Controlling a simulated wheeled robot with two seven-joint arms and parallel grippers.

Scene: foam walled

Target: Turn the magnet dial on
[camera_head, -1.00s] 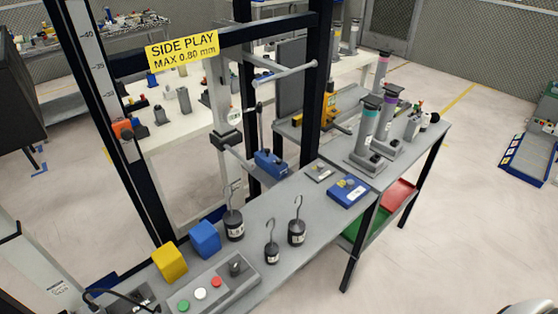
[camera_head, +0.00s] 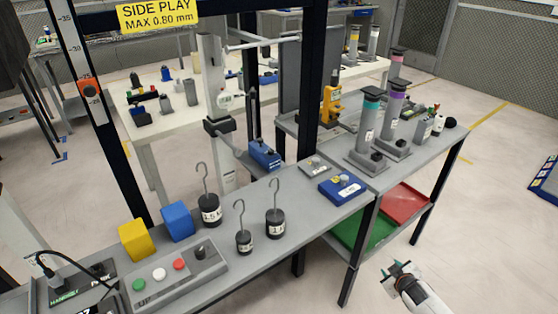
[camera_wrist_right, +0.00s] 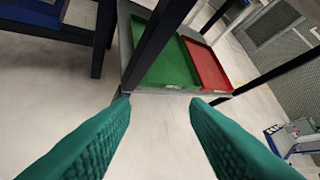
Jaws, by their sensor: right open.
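A blue block-shaped base (camera_head: 264,154) with a dark upright post stands at the column behind the bench; it looks like the magnet base. Its switch is too small to tell on or off. A round dial gauge (camera_head: 225,100) shows on the column to its left. My right gripper (camera_head: 398,267) is low at the bottom right of the head view, out in front of the bench and well away from the base. It is open and empty, its green pads wide apart in the right wrist view (camera_wrist_right: 160,103). My left gripper is not in view.
Hooked weights (camera_head: 209,208), yellow (camera_head: 136,241) and blue (camera_head: 177,221) blocks and a button box (camera_head: 178,273) stand on the bench. Green (camera_head: 357,234) and red (camera_head: 400,205) trays lie on the lower shelf, near the right gripper. Dark frame posts rise before the column.

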